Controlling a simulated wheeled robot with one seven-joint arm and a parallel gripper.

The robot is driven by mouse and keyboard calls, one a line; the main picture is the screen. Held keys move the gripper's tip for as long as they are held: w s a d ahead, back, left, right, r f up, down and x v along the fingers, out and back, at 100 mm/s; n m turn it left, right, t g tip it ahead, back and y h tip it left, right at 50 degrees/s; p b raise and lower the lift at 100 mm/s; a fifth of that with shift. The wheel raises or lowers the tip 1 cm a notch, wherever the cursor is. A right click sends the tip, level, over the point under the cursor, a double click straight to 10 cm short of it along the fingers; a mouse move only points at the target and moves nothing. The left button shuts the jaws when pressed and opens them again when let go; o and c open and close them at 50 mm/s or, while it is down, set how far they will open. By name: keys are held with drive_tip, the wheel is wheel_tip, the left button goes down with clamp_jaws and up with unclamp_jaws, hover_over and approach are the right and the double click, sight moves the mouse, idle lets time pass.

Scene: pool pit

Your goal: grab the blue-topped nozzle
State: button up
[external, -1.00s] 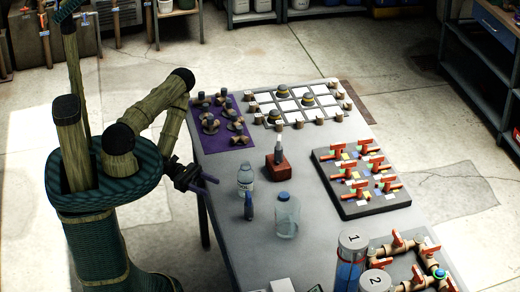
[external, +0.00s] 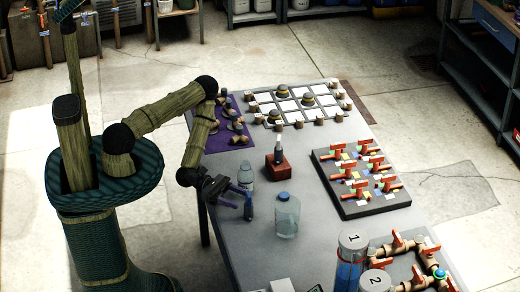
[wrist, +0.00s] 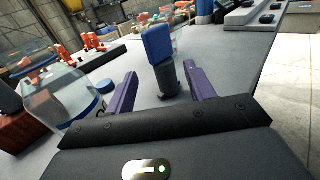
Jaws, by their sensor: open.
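The blue-topped nozzle (external: 249,206) stands upright near the table's left edge. In the wrist view its blue top (wrist: 158,44) sits on a dark body, which shows between my two purple fingers. My gripper (external: 237,193) is open, low over the table, with its fingers pointing at the nozzle. In the wrist view the fingers (wrist: 160,80) lie apart on either side of the nozzle's lower body. I cannot tell whether they touch it or how far they reach around it. Nothing is held.
A red block (external: 278,166) with a dark tool is farther back. A board with red-handled valves (external: 360,182) lies right.

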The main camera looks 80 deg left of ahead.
sight(245, 204)
drive_tip(key=shift+w+d, duration=0.1)
drive_tip(key=p+x, duration=0.1)
drive_tip(key=x, duration=0.4)
drive_tip(key=shift+d+f+p, duration=0.2)
drive_tip(key=shift+d+p, duration=0.05)
drive_tip(key=shift+p, duration=0.1)
idle(0.4)
drive_tip(key=c, duration=1.1)
drive_tip(key=shift+r, duration=5)
drive_tip(key=shift+c, duration=0.3)
